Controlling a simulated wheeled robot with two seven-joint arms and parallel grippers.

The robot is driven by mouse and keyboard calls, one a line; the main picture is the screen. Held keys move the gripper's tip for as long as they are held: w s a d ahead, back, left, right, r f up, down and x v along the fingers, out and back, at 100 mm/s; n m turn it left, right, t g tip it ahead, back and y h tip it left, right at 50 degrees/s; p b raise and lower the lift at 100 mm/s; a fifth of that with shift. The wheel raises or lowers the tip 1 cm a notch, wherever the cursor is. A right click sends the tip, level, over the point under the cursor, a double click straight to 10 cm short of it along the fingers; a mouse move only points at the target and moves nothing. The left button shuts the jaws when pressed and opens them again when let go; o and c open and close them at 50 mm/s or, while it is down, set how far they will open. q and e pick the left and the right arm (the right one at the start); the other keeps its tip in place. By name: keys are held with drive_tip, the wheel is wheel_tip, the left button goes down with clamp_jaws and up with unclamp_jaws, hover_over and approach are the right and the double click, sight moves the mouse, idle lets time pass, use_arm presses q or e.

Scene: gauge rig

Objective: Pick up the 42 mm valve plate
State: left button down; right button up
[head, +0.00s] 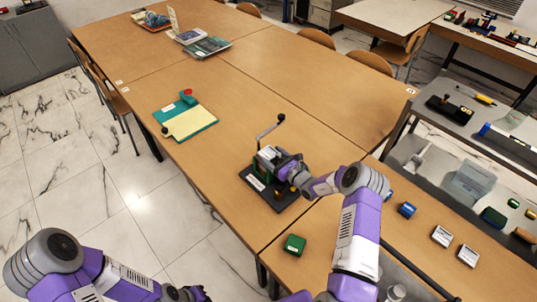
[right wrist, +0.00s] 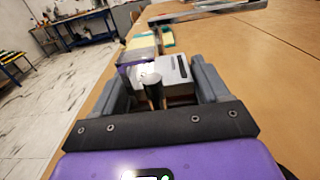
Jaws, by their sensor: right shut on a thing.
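My right gripper (head: 287,172) is at the black-based gauge rig (head: 258,184), over its right part. In the right wrist view the two grey fingers (right wrist: 160,88) stand wide apart, shut on a pale block with a dark strip (right wrist: 176,70), which looks like the valve plate; no size marking can be read. A dark post with a shiny top (right wrist: 151,80) stands in front of it. The rig has a lever with a black knob (head: 281,118). My fingers and wrist hide part of the rig. My left gripper (head: 187,294) shows only partly at the bottom edge.
A green block (head: 294,245), a blue block (head: 407,209) and two white labelled blocks (head: 441,236) (head: 467,256) lie on the table to the right. The table's middle is clear.

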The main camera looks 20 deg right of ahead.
drive_tip(key=shift+c, duration=1)
drive_tip(key=shift+r, duration=0.15)
